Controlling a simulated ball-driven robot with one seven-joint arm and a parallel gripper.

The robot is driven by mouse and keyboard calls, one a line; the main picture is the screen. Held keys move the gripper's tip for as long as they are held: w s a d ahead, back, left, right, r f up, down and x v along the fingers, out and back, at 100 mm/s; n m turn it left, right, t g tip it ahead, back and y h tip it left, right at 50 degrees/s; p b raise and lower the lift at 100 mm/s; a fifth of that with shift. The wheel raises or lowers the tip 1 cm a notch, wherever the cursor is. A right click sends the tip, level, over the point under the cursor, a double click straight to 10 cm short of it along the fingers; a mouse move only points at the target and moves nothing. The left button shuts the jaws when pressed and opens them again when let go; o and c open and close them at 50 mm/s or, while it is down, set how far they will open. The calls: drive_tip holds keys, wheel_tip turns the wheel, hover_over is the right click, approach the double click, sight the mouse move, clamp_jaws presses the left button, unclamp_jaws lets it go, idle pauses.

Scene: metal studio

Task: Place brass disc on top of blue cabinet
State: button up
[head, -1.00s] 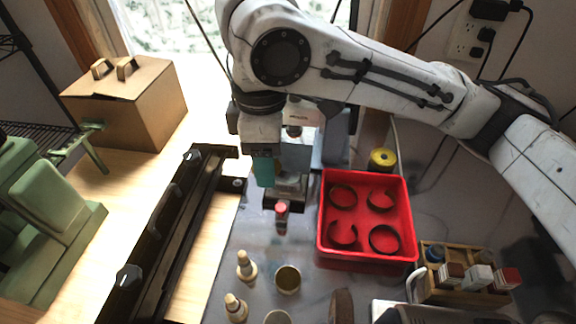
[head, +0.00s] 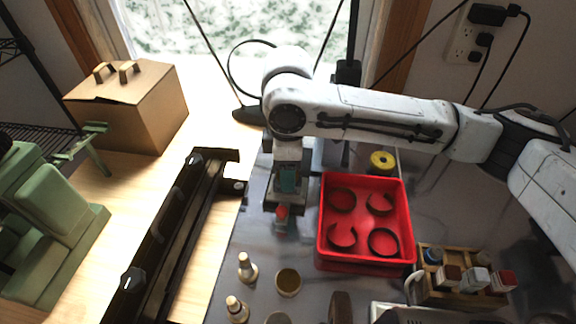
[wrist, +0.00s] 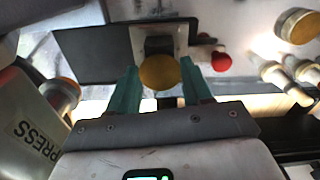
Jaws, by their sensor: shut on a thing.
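The brass disc (wrist: 160,72) shows in the wrist view as a round golden face between the teal fingers of my gripper (wrist: 160,84). My gripper is shut on it. In the head view my gripper (head: 286,190) points down at the left of a red tray, and the disc cannot be made out there. A blue-grey boxy thing (head: 328,156) stands just behind and right of my gripper, partly hidden by my arm. It may be the blue cabinet, but I cannot tell for sure.
The red tray (head: 361,255) holds dark rings. Two pegs (head: 246,268), a cup (head: 288,282) and a bottle rack (head: 462,285) are nearer. A yellow spool (head: 382,160) stands behind the tray. A black rail lies left.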

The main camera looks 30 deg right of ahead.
drive_tip(key=shift+f, duration=0.35)
drive_tip(key=shift+f, duration=0.1)
drive_tip(key=o, duration=1.1)
drive_tip(key=shift+r+b, duration=0.25)
drive_tip(key=shift+b, duration=0.45)
